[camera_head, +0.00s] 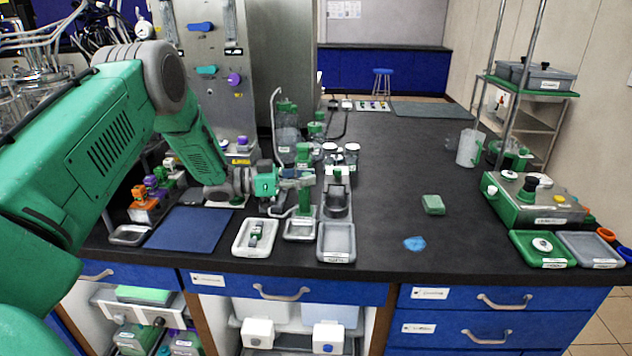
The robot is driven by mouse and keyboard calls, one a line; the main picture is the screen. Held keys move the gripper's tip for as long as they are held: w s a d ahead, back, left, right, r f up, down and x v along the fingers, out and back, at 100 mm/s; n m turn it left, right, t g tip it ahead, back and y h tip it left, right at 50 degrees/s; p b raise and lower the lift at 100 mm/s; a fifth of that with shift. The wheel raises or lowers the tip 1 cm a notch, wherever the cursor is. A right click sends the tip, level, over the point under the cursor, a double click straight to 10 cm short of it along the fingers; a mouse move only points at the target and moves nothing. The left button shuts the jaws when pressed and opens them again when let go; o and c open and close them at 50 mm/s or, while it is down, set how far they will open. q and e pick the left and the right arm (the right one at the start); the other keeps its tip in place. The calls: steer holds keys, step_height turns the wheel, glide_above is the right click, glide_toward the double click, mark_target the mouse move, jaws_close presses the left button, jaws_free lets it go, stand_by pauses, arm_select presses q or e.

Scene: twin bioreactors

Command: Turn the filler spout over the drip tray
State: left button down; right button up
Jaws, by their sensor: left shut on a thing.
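My left arm reaches in from the left. Its gripper (306,179) is over the filling equipment near the bench's front edge, shut on what appears to be the filler spout. The spout itself is small and largely hidden by the fingers, so its exact direction cannot be told. A green upright part (305,198) stands just below the fingers. A small grey tray (300,236), probably the drip tray, sits under it on the bench. My right gripper is not in view.
A white tray (239,247) with small parts and a grey tray (337,255) flank the small tray. Bottles (351,156) stand behind. A blue mat (188,228) lies left. A green block (433,204) and blue patch (414,243) lie right, amid clear bench.

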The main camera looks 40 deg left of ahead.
arm_select(q)
steer(key=shift+s+a+f+m+g+h+b, duration=0.2)
steer(key=shift+s+a+m+g+h+b, duration=0.15)
steer(key=shift+a+m+g+h, duration=0.35)
steer(key=shift+s+a+r+m+g+h+b, duration=0.1)
steer(key=shift+s+m+g+h+b, duration=0.1)
steer(key=shift+m+g+h+b, duration=0.45)
steer(key=shift+r+g, duration=0.1)
steer(key=shift+g, duration=0.25)
steer(key=c, duration=1.3)
jaws_free()
steer(key=shift+c, duration=0.2)
steer(key=shift+a, duration=0.15)
steer(key=shift+a, duration=0.1)
steer(key=v, duration=1.2)
